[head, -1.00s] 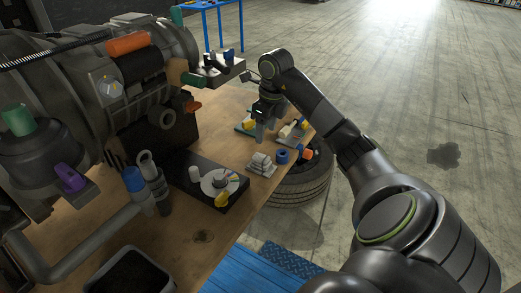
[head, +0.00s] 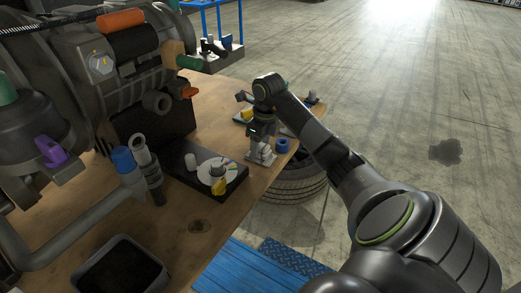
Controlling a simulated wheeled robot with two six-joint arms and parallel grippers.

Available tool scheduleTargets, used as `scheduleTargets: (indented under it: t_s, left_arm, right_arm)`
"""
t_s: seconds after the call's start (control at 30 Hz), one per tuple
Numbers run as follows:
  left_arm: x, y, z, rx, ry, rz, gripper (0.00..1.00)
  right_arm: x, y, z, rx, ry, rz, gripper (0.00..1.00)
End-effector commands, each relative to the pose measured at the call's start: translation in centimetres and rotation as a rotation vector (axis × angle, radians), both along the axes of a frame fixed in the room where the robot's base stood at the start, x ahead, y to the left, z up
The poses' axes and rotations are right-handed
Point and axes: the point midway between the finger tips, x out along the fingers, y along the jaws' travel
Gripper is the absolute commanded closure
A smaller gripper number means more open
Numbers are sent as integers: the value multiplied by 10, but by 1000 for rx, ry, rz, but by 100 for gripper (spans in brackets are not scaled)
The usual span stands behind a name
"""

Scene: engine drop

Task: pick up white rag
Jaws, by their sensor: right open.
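The white rag (head: 263,159) is a small folded, greyish-white bundle on the wooden workbench (head: 215,220), near its right edge. My right gripper (head: 259,146) is in the head view, pointing down right over the rag and hiding part of it. Its jaws are open; whether the fingers touch the rag cannot be told. My left gripper is out of view.
A black tray with a silver disc (head: 217,170) lies just left of the rag. A blue ring (head: 281,145) sits to its right. A large engine (head: 100,90) fills the left. A tyre (head: 297,182) stands below the bench edge.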

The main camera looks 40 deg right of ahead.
Motion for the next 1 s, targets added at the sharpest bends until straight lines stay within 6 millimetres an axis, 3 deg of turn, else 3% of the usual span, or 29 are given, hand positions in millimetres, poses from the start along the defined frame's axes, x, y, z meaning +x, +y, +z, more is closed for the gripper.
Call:
scheduleTargets:
  t_s: [0.3,0.67,1.0]
  left_arm:
    - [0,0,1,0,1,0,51]
    - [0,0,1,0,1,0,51]
    - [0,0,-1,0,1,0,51]
  right_arm:
    - [1,0,-8,-1,0,0,45]
    - [1,0,-8,-1,0,0,91]
    - [1,0,-1,-2,-3,1,94]
